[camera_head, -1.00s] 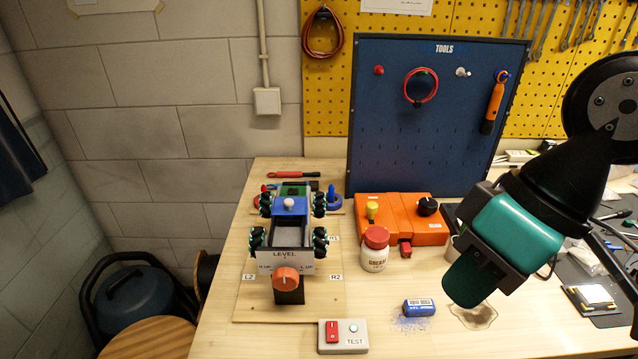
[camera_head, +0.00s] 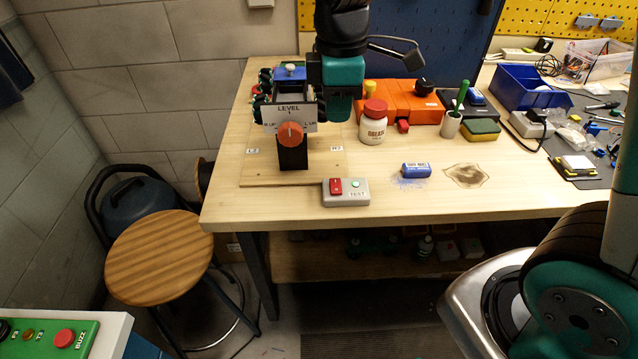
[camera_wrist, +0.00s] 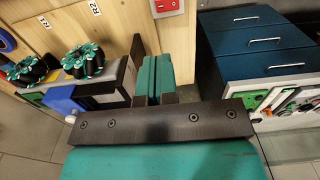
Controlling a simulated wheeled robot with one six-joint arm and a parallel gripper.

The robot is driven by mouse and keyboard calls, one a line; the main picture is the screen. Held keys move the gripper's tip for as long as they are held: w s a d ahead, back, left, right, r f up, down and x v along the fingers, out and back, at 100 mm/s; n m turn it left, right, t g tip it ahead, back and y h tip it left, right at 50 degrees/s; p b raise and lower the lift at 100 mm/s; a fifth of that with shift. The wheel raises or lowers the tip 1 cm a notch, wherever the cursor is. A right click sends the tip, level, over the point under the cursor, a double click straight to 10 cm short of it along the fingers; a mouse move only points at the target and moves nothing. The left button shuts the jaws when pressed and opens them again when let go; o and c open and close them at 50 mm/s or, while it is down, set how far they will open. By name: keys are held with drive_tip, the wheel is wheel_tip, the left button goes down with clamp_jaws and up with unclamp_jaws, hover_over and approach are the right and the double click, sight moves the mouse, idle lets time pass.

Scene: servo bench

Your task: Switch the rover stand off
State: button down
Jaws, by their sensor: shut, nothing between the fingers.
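The rover (camera_head: 289,90) stands on a wooden board (camera_head: 262,172) at the left of the bench, partly hidden by my gripper. At its front are a white LEVEL plate (camera_head: 289,116) and an orange knob (camera_head: 291,134) on a black post. A grey TEST box (camera_head: 346,198) with a red switch (camera_head: 336,186) and a green lamp or button (camera_head: 355,184) sits at the board's front right corner. My teal gripper (camera_head: 342,112) is shut and empty beside the rover's right side, behind the TEST box. In the wrist view, the closed fingers (camera_wrist: 163,72) show between rover wheels (camera_wrist: 84,60) and the red switch (camera_wrist: 167,5).
A grease jar (camera_head: 373,126), an orange unit (camera_head: 405,104) and a blue eraser-like block (camera_head: 416,170) lie right of the gripper. A green-handled tool stands in a cup (camera_head: 451,124). A stool (camera_head: 160,255) stands at left. The front right bench top is clear.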

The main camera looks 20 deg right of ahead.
sight(335, 181)
wheel_tip(335, 181, down, 14)
drive_tip(key=shift+p, duration=0.55)
idle(0.4)
